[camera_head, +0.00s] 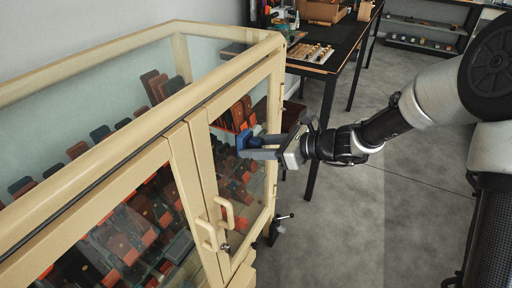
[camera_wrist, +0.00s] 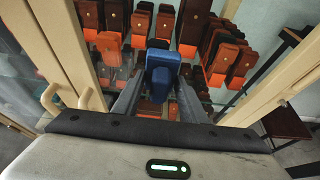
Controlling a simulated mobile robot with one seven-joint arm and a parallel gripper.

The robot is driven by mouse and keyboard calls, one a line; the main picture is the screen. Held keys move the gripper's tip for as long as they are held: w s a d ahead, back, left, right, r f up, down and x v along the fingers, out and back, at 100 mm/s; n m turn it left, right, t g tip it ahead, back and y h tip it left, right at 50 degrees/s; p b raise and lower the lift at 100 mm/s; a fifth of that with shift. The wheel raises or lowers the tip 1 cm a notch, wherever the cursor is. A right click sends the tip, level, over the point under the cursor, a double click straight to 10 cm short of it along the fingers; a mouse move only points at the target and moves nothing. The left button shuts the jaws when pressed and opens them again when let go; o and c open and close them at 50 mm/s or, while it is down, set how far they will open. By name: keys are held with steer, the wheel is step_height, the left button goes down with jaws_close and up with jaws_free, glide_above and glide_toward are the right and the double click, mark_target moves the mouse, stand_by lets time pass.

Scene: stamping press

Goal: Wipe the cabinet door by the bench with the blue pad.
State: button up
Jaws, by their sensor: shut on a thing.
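The cabinet has a cream frame (camera_head: 180,140) and glass doors. The glass door nearer the bench (camera_head: 228,165) shows on the right side of the cabinet, with a cream handle (camera_head: 226,211). My gripper (camera_head: 262,147) is at this door's upper part, its fingers pointing at the glass. It is shut on the blue pad (camera_head: 243,139). In the wrist view the blue pad (camera_wrist: 162,72) sits between the fingertips, in front of the door glass. I cannot tell whether the pad touches the glass.
A dark bench (camera_head: 345,45) with small parts and tools stands behind the cabinet. Orange and dark pieces (camera_wrist: 195,25) sit inside, behind the glass. A low shelf (camera_head: 420,45) stands at the back right. Grey floor (camera_head: 345,215) to the right is clear.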

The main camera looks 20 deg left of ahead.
steer(key=shift+r, duration=0.15)
steer(key=shift+w+p, duration=0.35)
steer(key=shift+w, duration=0.7)
steer(key=shift+w+d+p, duration=0.15)
steer(key=shift+w+p, duration=0.25)
steer(key=shift+w, duration=0.6)
steer(key=d, duration=0.6)
steer(key=shift+s+p, duration=0.3)
steer(key=shift+p, duration=0.15)
steer(key=shift+d, duration=0.15)
steer(key=shift+s+d+p, duration=0.15)
steer(key=shift+d+p, duration=0.2)
steer(key=shift+d, duration=1)
